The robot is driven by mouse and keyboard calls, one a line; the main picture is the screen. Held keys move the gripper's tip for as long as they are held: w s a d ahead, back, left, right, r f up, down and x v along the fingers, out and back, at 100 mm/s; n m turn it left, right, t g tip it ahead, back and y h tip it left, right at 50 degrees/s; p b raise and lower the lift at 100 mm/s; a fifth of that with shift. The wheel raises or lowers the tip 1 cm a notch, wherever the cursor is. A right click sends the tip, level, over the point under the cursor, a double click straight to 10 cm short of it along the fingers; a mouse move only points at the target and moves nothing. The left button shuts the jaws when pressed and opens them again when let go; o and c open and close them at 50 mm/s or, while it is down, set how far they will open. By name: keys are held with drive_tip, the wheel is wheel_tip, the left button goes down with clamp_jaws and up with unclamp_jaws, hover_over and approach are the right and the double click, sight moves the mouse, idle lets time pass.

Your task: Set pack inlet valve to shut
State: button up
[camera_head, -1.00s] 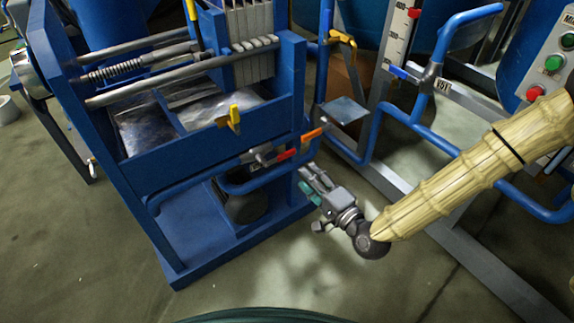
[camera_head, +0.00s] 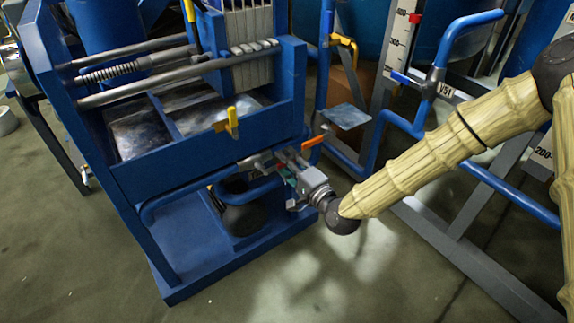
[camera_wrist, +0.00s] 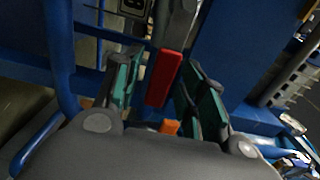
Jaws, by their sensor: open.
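A red valve handle (camera_wrist: 163,80) stands between the two fingers of my gripper (camera_wrist: 160,82) in the wrist view. The fingers are open with green pads, and a gap shows on each side of the handle. In the head view my gripper (camera_head: 284,163) is at the blue pipe on the front right of the press frame, and it mostly hides the red handle. An orange handle (camera_head: 314,141) is just beyond the gripper on the right. It also shows low in the wrist view (camera_wrist: 169,127). No label tells which handle is the pack inlet valve.
The blue press frame (camera_head: 200,140) with plates (camera_head: 248,40) stands at the left. A yellow handle (camera_head: 229,122) is on its front beam. A small grey shelf (camera_head: 346,116) and blue pipes (camera_head: 405,125) are to the right. Open floor (camera_head: 300,280) lies in front.

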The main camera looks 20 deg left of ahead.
drive_tip(key=shift+w+a, duration=0.1)
drive_tip(key=shift+a, duration=0.05)
clamp_jaws()
drive_tip(key=shift+r, duration=0.1)
